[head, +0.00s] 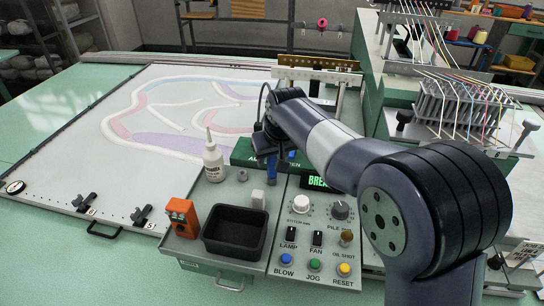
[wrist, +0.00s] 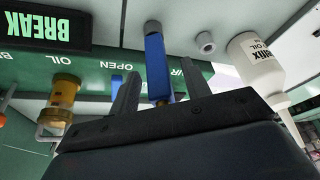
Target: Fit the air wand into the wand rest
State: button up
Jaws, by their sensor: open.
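A slim blue piece with a silver end and a brass-coloured other end, apparently the air wand (wrist: 155,62), lies between the two fingers of my gripper (wrist: 160,74) in the wrist view. The fingers are apart, with a visible gap on each side of it. In the head view my gripper (head: 268,152) is over the back of the grey console, and the blue piece (head: 271,168) shows below it. I cannot make out the wand rest for certain; a small pale block (head: 258,199) stands in front of the blue piece.
A white oil bottle (head: 213,162) and a grey ring (head: 242,175) stand left of my gripper. A black tray (head: 236,230) and an orange block (head: 181,216) are at the console's front left. Knobs, switches and buttons (head: 314,264) fill its right side.

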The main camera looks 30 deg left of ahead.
jog(key=b+v, duration=0.1)
jog(key=v, duration=0.9)
jog(key=shift+s+r, duration=0.15)
jog(key=shift+r, duration=0.2)
jog(key=shift+f, duration=0.1)
jog(key=p+x, duration=0.1)
jog(key=x, duration=0.9)
jog(key=shift+f, duration=0.1)
jog(key=shift+w, duration=0.2)
jog(key=shift+r+p, duration=0.25)
jog(key=shift+p, duration=0.1)
jog(key=shift+r, duration=0.1)
